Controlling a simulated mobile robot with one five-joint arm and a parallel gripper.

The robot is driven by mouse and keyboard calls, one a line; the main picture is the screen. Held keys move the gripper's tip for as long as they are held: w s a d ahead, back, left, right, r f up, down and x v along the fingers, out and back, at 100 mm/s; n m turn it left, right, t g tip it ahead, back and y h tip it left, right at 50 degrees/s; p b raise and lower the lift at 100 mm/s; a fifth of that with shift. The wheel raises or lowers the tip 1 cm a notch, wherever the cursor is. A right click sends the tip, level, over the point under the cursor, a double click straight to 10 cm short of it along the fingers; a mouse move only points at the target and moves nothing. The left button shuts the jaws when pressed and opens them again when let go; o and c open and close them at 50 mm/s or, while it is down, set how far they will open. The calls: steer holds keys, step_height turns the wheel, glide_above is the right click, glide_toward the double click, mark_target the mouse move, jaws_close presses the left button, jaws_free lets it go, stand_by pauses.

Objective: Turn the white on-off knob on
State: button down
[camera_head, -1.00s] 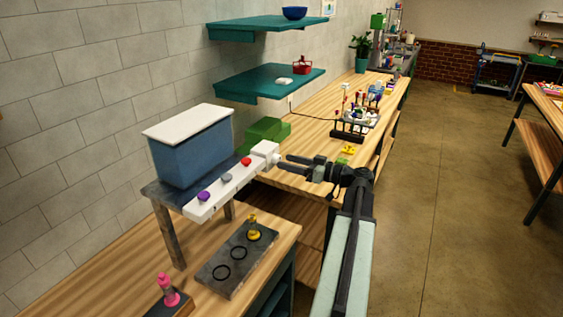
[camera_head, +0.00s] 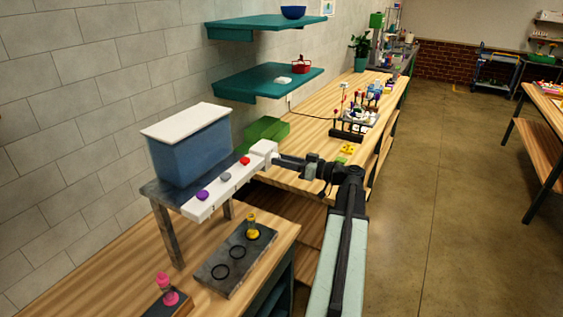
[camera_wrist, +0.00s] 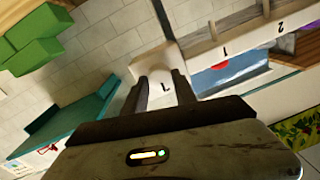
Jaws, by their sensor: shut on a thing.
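A white panel bar (camera_head: 225,190) with purple, grey and red buttons runs along the front of a dark stand. At its right end is a white block (camera_head: 263,147). The white on-off knob (camera_wrist: 160,73) is on that end and sits between my fingertips in the wrist view, with a dark mark on it. My gripper (camera_head: 277,158) reaches it from the right, its fingers shut around the knob; it also shows in the wrist view (camera_wrist: 162,88). In the head view the fingers mostly hide the knob.
A blue box with a white lid (camera_head: 188,145) stands on the dark stand behind the bar. A grey plate (camera_head: 225,268) with a yellow peg (camera_head: 252,227) lies below. Green blocks (camera_head: 266,130) sit behind the bar's right end.

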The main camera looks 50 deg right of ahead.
steer(key=shift+f+m+t+h+b, duration=0.15)
steer(key=shift+m+b, duration=0.2)
steer(key=shift+m, duration=2.7)
steer(key=shift+m+t+h+b, duration=0.2)
steer(key=shift+m+b, duration=0.15)
steer(key=shift+m, duration=2.65)
steer(key=shift+f+m+t+h+b, duration=0.15)
steer(key=shift+m+b, duration=0.2)
steer(key=shift+m, duration=2.7)
steer(key=c, duration=1)
jaws_free()
steer(key=shift+s, duration=0.1)
steer(key=v, duration=0.7)
steer(key=shift+s+b, duration=0.3)
steer(key=shift+s, duration=0.05)
